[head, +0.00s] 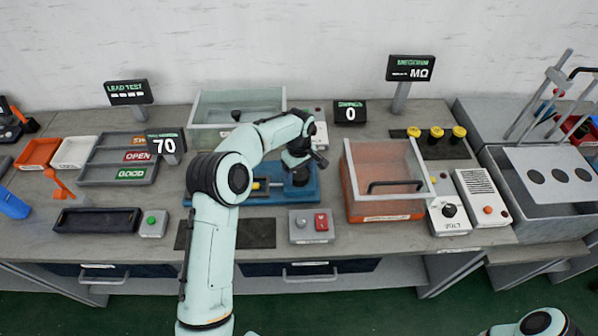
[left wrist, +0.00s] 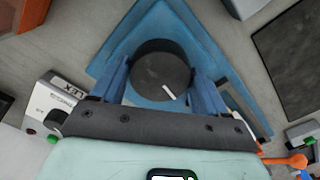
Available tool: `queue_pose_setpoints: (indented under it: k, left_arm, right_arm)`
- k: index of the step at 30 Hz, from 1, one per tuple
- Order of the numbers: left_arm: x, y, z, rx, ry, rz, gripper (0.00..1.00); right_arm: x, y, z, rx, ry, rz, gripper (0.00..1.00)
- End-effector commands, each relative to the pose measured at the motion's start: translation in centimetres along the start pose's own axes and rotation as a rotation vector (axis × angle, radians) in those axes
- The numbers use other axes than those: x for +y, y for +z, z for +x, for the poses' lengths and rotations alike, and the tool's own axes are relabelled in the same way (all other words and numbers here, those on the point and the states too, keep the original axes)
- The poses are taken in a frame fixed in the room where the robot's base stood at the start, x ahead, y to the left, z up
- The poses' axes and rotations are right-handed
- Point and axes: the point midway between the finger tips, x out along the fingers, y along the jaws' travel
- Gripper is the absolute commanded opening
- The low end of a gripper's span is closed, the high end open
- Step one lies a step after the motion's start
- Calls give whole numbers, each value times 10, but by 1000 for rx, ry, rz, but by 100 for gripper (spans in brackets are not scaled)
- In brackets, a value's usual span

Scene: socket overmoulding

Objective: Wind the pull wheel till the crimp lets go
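The pull wheel (left wrist: 162,78) is a dark round knob with a white mark on its top, on a blue base (left wrist: 232,105). In the left wrist view the blue fingers of my left gripper (left wrist: 160,82) stand on both sides of the wheel and appear flush against it. In the head view my left gripper (head: 298,172) points down at the right end of the blue pull rig (head: 262,197), mostly hiding the wheel. A yellow part (head: 257,184) shows on the rig. The crimp cannot be made out. My right gripper is out of view.
A display (head: 166,145) beside the rig reads 70; another (head: 349,112) reads 0. A red-and-grey button box (head: 311,226) stands in front, an orange bin with a clear cover (head: 386,190) to the right, and a clear-walled tray (head: 215,107) behind. Sorting trays (head: 118,175) lie left.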

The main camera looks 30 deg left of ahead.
Motion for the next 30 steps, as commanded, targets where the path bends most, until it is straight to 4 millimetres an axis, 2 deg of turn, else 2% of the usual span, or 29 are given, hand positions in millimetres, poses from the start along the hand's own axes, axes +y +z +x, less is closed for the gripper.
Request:
queue_pose_setpoints:
  k: [1, 3, 14, 30]
  left_arm:
    - [0, 0, 0, 0, 0, 0, 57]
    - [0, 0, 0, 0, 0, 0, 40]
    - [0, 0, -1, 1, -1, 59, 40]
    - [0, 0, -2, 1, -1, 402, 40]
  right_arm:
    - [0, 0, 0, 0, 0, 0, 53]
    - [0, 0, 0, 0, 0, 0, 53]
    - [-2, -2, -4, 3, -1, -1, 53]
    - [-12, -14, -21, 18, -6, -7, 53]
